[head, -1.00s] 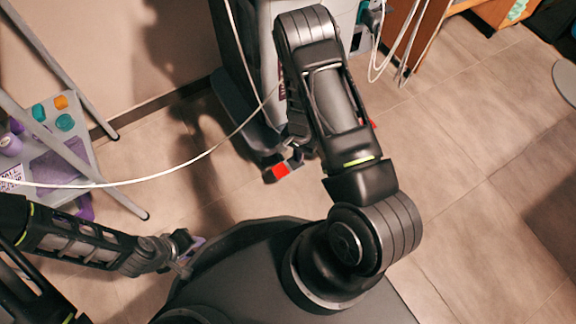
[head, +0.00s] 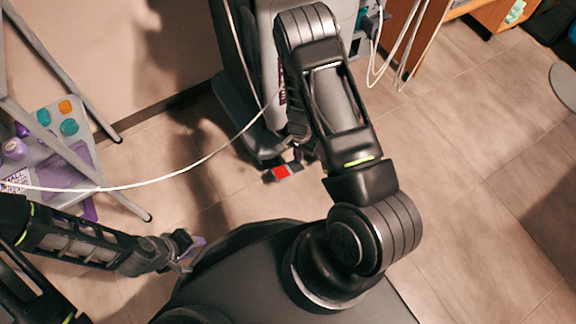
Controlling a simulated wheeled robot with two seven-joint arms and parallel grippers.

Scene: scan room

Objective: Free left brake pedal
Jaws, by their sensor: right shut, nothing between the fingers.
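The left brake pedal (head: 283,172), a red-topped pedal, shows low on the near side of the grey-and-black scanner cart (head: 252,118), close to the floor. My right arm reaches over the cart and hides part of its base. My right gripper (head: 298,156) is mostly hidden under its own wrist, close beside the red pedal. It is shut with nothing in it, and I cannot tell whether it touches the pedal. My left gripper (head: 192,250) is at lower left, well away from the pedal, with its fingers apart and empty.
A white cable (head: 190,168) hangs across the view in front of the cart. Wooden furniture (head: 408,45) stands behind right.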

